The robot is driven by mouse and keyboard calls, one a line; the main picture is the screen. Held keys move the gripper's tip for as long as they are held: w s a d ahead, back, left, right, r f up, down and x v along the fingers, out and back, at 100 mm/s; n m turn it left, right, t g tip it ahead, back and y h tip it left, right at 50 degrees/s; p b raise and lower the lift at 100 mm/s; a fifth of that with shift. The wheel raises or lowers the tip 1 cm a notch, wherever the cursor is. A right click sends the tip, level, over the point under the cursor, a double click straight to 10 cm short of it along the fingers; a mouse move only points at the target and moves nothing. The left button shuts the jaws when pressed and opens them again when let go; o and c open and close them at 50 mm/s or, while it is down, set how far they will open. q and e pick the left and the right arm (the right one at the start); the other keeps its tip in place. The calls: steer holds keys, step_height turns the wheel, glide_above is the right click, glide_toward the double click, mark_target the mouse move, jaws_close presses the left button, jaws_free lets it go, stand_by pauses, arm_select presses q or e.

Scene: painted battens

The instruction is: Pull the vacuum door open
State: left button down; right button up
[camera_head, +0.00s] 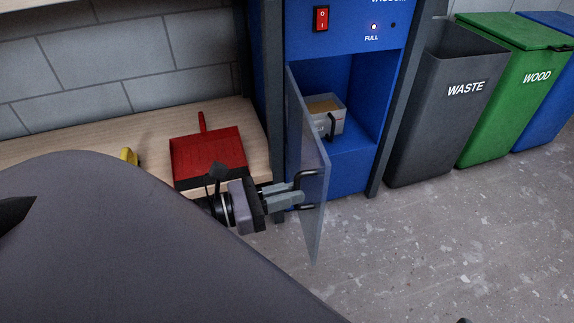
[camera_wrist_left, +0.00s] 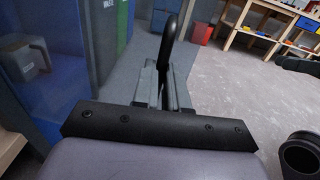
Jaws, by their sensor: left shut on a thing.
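The vacuum cabinet (camera_head: 345,182) is blue, with its glassy door (camera_head: 315,215) swung out toward me on its left side. The door has a dark bar handle (camera_head: 306,174). My left gripper (camera_head: 298,196) is shut on this handle; the handle also rises between the fingers in the left wrist view (camera_wrist_left: 169,45). Inside the open compartment stands a translucent bin (camera_head: 327,118) with a dark handle and tan contents. The bin also shows at the left of the left wrist view (camera_wrist_left: 24,60). My right gripper is not in view.
A red dustpan (camera_head: 207,155) lies on the wooden shelf (camera_head: 108,130) left of the cabinet. A grey waste bin (camera_head: 440,110), a green wood bin (camera_head: 512,85) and a blue bin (camera_head: 548,105) stand to the right. The floor (camera_head: 450,250) before them is clear.

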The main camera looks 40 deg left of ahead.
arm_select(q)
steer(key=shift+w+a+r+t+y, duration=0.1)
steer(key=shift+w+a+t+y, duration=0.3)
steer(key=shift+a, duration=0.45)
steer(key=c, duration=1.2)
jaws_free()
steer(key=shift+o, duration=0.2)
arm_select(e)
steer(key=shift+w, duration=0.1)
arm_select(q)
steer(key=v, duration=0.7)
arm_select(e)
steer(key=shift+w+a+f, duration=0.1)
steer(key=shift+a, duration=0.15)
arm_select(q)
steer(key=shift+s+d, duration=0.1)
